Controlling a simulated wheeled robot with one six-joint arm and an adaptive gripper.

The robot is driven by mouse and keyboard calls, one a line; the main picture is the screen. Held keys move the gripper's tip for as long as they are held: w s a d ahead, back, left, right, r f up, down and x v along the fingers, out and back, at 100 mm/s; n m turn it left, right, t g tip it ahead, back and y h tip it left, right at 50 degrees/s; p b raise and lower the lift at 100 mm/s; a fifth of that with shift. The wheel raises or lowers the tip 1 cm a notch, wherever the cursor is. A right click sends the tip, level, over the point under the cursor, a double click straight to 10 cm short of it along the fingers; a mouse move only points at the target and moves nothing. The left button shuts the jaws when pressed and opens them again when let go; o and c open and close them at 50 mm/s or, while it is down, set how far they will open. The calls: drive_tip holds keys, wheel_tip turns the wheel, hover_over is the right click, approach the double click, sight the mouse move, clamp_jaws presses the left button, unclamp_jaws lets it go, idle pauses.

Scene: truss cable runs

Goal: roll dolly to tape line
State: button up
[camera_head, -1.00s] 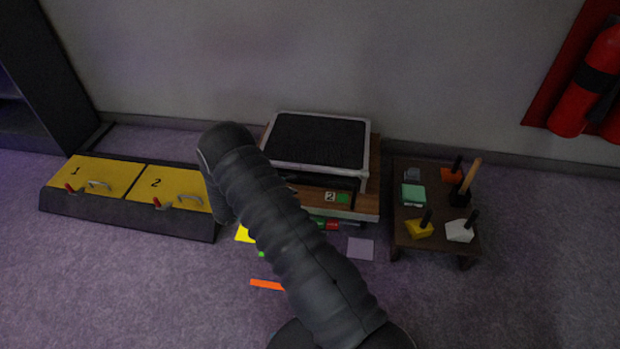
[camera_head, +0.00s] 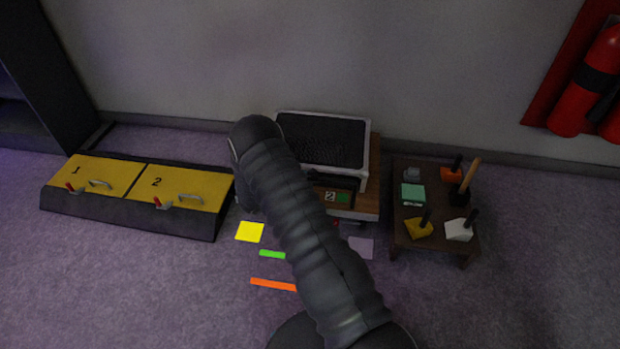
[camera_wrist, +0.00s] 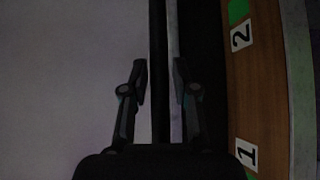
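A low wooden unit (camera_head: 368,205) stands by the wall, with a black-topped, grey-framed piece (camera_head: 320,140) over it. I cannot tell for sure which part is the dolly. On the carpet in front lie an orange strip (camera_head: 273,285) and a shorter green strip (camera_head: 271,254), both tape-like. My gripper is hidden behind my arm in the head view. In the wrist view my gripper (camera_wrist: 160,82) has its two fingers apart, with a dark band and a pale bar (camera_wrist: 173,25) showing between them; contact cannot be told. A wooden surface (camera_wrist: 262,90) with labels 1 and 2 is right of the fingers.
A yellow square (camera_head: 249,232) and a pale purple square (camera_head: 361,247) lie on the carpet. A two-lid yellow box (camera_head: 130,185) stands left, a small dark table (camera_head: 432,243) with tools right. A fire extinguisher (camera_head: 597,80) hangs at right.

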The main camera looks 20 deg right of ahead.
clamp_jaws()
